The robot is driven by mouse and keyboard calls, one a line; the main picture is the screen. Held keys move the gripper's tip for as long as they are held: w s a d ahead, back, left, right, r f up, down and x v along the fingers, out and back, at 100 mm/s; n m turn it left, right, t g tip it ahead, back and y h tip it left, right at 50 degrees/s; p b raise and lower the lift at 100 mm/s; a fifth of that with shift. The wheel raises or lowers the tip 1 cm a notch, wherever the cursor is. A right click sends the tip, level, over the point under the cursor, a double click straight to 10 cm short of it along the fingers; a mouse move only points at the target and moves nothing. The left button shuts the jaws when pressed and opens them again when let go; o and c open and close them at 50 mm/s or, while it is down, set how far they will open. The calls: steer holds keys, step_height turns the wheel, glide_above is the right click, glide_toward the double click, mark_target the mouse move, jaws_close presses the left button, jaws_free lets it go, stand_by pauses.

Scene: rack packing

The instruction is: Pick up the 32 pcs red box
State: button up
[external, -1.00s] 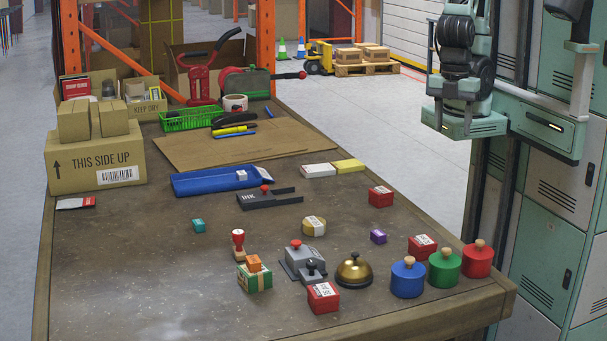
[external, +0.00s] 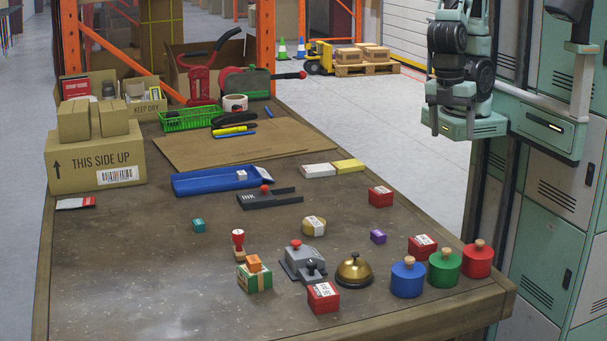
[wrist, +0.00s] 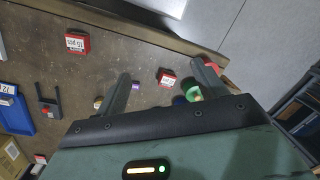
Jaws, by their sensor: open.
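Three red boxes with white labels are on the table in the external view: one at the right middle (external: 380,197), one beside the cylinders (external: 422,247), and one at the front (external: 323,297). I cannot read for certain which is the 32 pcs box. The wrist view shows the right middle box (wrist: 77,44), whose label looks like 10 pcs, and the box by the cylinders (wrist: 167,77), whose small label ends in 2. My gripper (external: 453,122) is open and empty, high beyond the table's right edge. In the wrist view the box by the cylinders lies between my fingers (wrist: 163,85), well below them.
Blue (external: 408,278), green (external: 445,268) and red (external: 477,259) knobbed cylinders crowd the box at the right edge. A brass bell (external: 354,271) and a grey device (external: 303,262) stand close to the front box. The right middle box has clear table around it.

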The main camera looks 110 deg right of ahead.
steer(key=w+d+f+m+y+b, duration=0.1)
steer(key=w+d+f+m+y, duration=0.1)
steer(key=f+m, duration=0.4)
steer(key=w+d+f+m+y+b, duration=0.1)
steer(key=w+f+m+y, duration=0.3)
steer(key=m, duration=0.6)
steer(key=w+d+f+m+t+y+b, duration=0.1)
steer(key=w+d+f+m+y, duration=0.1)
steer(key=w+f+m+y, duration=0.2)
steer(key=shift+w+d+f+m+y, duration=0.15)
steer(key=shift+f+m+y, duration=0.55)
steer(key=shift+f+m, duration=0.35)
steer(key=shift+s+d+f+m+y, duration=0.15)
steer(key=shift+f+m+y, duration=0.6)
steer(key=shift+m, duration=0.5)
steer(key=shift+w+a+f, duration=0.15)
steer(key=shift+w+f, duration=0.05)
glide_toward(428, 253)
steer(key=x, duration=0.3)
steer(key=shift+s+p, duration=0.25)
steer(key=shift+p, duration=0.1)
steer(key=shift+w+p+x, duration=0.15)
steer(key=shift+p+x, duration=0.2)
steer(key=shift+x, duration=1.2)
steer(key=shift+w+p+x, duration=0.15)
steer(key=shift+p+x, duration=0.2)
steer(key=shift+x, duration=1.15)
steer(key=c, duration=1.1)
